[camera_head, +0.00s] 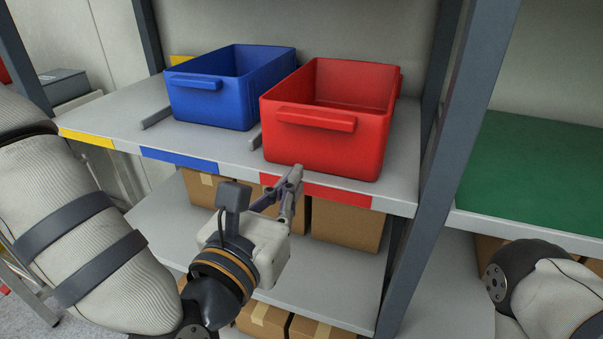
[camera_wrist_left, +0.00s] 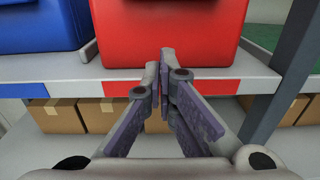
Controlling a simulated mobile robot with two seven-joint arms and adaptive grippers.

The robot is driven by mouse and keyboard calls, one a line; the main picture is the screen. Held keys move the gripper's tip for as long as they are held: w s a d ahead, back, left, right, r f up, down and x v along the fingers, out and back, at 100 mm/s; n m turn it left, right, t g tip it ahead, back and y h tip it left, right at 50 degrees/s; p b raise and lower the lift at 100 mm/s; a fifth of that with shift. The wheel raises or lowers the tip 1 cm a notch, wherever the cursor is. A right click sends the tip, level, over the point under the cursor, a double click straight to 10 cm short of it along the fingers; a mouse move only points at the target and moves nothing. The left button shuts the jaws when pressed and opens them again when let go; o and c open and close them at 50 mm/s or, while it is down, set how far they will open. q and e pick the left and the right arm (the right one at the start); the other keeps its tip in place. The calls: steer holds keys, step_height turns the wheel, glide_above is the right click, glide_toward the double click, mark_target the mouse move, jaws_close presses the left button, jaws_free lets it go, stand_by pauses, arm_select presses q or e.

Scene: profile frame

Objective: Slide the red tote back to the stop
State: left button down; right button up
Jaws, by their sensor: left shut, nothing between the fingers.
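The red tote (camera_head: 340,145) stands upright on the upper shelf, with its front a little behind the shelf's front edge and its handle facing me. It is empty as far as I see inside. My left gripper (camera_head: 295,172) is shut and empty, in front of the shelf edge near the tote's lower front. In the left wrist view the closed fingers (camera_wrist_left: 164,68) overlap the bottom of the red tote (camera_wrist_left: 172,30); I cannot tell whether they touch it. The stop at the back is hidden behind the tote. My right gripper is out of view; only part of my right arm shows.
A blue tote (camera_head: 215,105) stands left of the red one, set further back. Low grey divider rails (camera_head: 157,117) lie on the shelf (camera_head: 235,147). A dark upright post (camera_head: 428,170) is close on the right. Cardboard boxes (camera_head: 347,222) sit on the shelf below.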

mark_target(309, 153)
arm_select(q)
steer(key=x, duration=0.2)
steer(key=r+x, duration=0.1)
steer(key=x, duration=0.1)
steer(key=shift+w+d, duration=0.2)
steer(key=shift+w, duration=0.15)
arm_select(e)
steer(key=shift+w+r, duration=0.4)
